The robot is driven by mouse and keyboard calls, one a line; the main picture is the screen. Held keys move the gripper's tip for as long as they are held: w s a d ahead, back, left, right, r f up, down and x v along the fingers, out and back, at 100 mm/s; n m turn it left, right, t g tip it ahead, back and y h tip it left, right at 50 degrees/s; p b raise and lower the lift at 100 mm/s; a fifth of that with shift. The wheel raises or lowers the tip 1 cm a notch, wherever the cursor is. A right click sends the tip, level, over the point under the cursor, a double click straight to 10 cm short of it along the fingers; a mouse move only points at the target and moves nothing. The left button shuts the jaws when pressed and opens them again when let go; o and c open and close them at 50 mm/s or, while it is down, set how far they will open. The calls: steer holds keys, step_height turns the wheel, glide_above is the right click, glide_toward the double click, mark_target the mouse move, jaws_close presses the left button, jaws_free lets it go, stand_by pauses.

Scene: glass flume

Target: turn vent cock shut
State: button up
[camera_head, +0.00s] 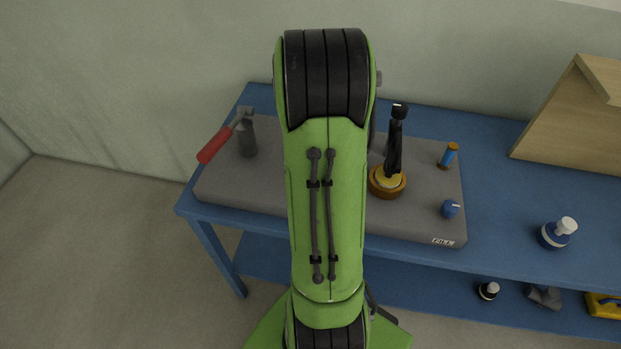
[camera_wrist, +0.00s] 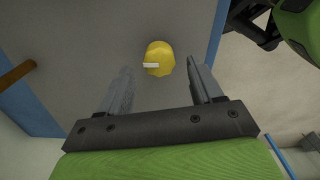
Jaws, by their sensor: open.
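In the wrist view a yellow faceted knob (camera_wrist: 159,58) with a white pointer bar stands on a grey slab (camera_wrist: 95,45). It looks like the vent cock, though no label on it is readable. My gripper (camera_wrist: 160,68) is open, with one finger on each side of the knob and visible gaps to both. No contact shows. In the head view my green arm covers the middle of the slab (camera_head: 425,221), and neither my fingers nor this knob can be made out for certain.
The slab lies on a blue bench (camera_head: 497,225). A bottle (camera_head: 557,233) stands at right.

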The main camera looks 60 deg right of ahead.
step_height(320, 180, down, 2)
steer(key=shift+f, duration=0.1)
steer(key=c, duration=1)
steer(key=shift+c, duration=0.2)
